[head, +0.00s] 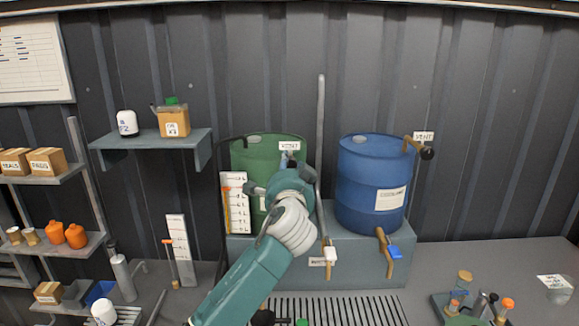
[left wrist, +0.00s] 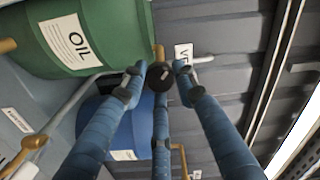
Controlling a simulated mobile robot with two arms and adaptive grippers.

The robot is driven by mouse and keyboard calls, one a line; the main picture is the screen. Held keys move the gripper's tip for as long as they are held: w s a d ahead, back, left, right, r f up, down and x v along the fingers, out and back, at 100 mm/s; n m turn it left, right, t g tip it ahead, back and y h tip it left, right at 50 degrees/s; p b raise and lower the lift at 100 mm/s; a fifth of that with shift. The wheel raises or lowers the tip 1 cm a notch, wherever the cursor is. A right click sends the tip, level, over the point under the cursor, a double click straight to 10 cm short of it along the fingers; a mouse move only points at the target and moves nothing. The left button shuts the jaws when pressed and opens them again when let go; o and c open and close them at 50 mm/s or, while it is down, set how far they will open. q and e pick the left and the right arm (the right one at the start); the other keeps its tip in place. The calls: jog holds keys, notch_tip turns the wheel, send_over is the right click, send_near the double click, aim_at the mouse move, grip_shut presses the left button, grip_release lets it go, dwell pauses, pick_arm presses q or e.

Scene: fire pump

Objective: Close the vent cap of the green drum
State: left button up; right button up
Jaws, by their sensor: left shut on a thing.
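The green drum (head: 268,147) stands on a grey-blue stand, partly hidden behind my left arm. In the left wrist view the green drum (left wrist: 115,25) carries an OIL label. Its black vent cap (left wrist: 161,77) sits at the end of a brown pipe, beside a white VENT tag (left wrist: 184,55). My right gripper is not in view.
The blue drum (head: 371,170) stands to the right, with its own VENT tag and black cap (head: 428,153). A grey vertical pipe (head: 320,120) rises close to my left gripper's right. A wall shelf (head: 155,140) is at the left. The bench at the right is partly clear.

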pick_arm(q)
jog(key=m, duration=0.5)
jog(key=shift+m, duration=2.5)
jog(key=shift+f, duration=0.1)
jog(key=o, duration=1.1)
jog(key=shift+o, duration=0.2)
jog(key=shift+d, duration=0.1)
jog(key=shift+s, duration=0.1)
jog(key=s, duration=1.2)
jog(key=shift+w, duration=0.1)
